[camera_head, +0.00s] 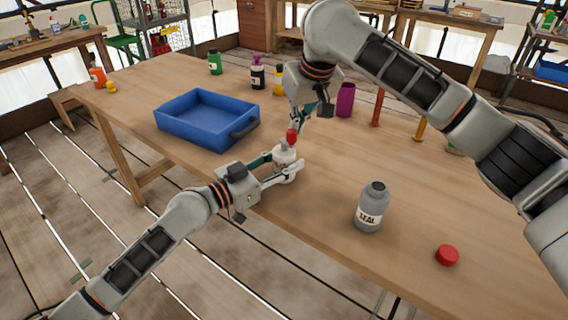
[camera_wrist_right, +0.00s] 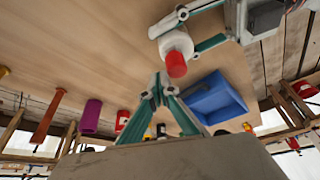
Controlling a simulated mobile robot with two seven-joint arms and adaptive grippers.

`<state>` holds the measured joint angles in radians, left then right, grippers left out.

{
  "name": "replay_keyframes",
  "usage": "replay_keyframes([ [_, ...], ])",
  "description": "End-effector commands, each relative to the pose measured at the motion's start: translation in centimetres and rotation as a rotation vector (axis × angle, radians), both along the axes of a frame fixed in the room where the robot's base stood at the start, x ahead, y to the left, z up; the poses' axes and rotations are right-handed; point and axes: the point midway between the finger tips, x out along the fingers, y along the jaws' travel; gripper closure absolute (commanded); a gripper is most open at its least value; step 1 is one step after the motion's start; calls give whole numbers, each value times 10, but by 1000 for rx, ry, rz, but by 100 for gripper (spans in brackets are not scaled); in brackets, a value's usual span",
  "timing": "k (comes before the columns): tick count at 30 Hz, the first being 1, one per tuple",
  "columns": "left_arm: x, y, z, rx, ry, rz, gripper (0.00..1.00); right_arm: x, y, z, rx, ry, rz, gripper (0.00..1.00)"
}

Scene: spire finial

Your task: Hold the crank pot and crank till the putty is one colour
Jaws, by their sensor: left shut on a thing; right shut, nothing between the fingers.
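The crank pot (camera_head: 285,173) is a small white pot near the front edge of the table, and its red knob (camera_head: 292,136) sticks up on top. My left gripper (camera_head: 287,167) is shut around the pot's body. The pot (camera_wrist_right: 175,43) and red knob (camera_wrist_right: 176,64) also show in the right wrist view, with my left gripper's fingers on both sides. My right gripper (camera_head: 300,124) points down by the knob, shut and empty. In the right wrist view its fingertips (camera_wrist_right: 160,78) meet close to the knob; contact cannot be told. The putty inside is hidden.
A blue tray (camera_head: 205,118) stands left of the pot. A grey bottle labelled TEAL (camera_head: 371,213) and a loose red cap (camera_head: 447,255) are on the right. A magenta cup (camera_head: 345,100) and several bottles stand farther back. The table between pot and grey bottle is clear.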

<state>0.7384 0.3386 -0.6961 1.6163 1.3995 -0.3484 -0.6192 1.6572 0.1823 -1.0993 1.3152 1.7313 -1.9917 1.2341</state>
Motion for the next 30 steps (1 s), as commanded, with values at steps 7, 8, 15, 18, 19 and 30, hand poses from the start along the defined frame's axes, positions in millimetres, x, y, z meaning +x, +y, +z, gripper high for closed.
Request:
replay_keyframes([
  [7, 0, 0, 0, 0, 0, 0, 86, -2, 1, 0, 0, 0, 1, 100],
  [8, 0, 0, 0, 0, 0, 0, 86, -2, 2, 0, 0, 0, 1, 100],
  [15, 0, 0, 0, 0, 0, 0, 86, -8, 6, 1, 0, 0, 1, 100],
  [18, 0, 0, 0, 0, 0, 0, 86, -8, 6, 0, 0, 0, 1, 100],
  [19, 0, 0, 0, 0, 0, 0, 86, -8, 6, 0, 0, 0, 1, 100],
  [30, 0, 0, 0, 0, 0, 0, 86, -11, 6, 0, 0, 0, 1, 100],
])
